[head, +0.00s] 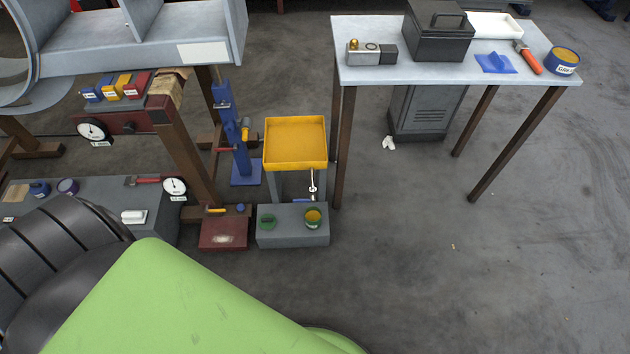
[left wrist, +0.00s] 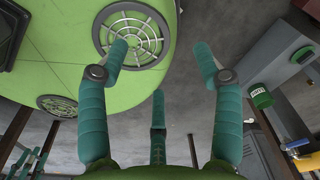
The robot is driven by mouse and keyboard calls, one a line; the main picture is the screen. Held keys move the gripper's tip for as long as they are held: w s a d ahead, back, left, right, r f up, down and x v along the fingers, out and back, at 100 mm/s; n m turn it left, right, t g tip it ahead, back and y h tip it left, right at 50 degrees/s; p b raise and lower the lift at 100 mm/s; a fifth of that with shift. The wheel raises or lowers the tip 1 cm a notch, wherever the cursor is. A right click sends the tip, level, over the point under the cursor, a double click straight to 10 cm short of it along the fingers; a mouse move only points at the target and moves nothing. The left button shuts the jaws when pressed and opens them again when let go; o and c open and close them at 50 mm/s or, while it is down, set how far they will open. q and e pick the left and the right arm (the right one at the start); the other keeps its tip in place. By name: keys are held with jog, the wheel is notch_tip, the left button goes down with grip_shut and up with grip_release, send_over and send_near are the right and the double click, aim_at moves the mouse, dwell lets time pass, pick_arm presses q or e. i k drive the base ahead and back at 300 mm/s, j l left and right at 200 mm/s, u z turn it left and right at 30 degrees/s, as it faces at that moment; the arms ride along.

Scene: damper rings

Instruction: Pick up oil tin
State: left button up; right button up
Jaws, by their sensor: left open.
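No tin that I can see is plainly marked as oil. A green tin with amber contents and a pale label (head: 313,218) stands on a low grey block (head: 292,238). A second green tin (head: 267,221) stands left of it. In the left wrist view a green tin with a pale label (left wrist: 261,97) shows at the right, and another green piece (left wrist: 302,55) lies beyond it. My left gripper (left wrist: 160,54) is open and empty, with its teal fingers spread, apart from these tins. It is not visible in the head view. My right gripper is in neither view.
A yellow tray (head: 296,165) stands behind the block. A blue jack stand (head: 242,150) and dark red box (head: 223,233) are left of it. A grey table (head: 440,76) at right carries a dark toolbox (head: 438,35) and blue tin (head: 564,62).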

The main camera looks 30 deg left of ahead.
aim_at(312, 215)
jog(key=u, duration=0.95)
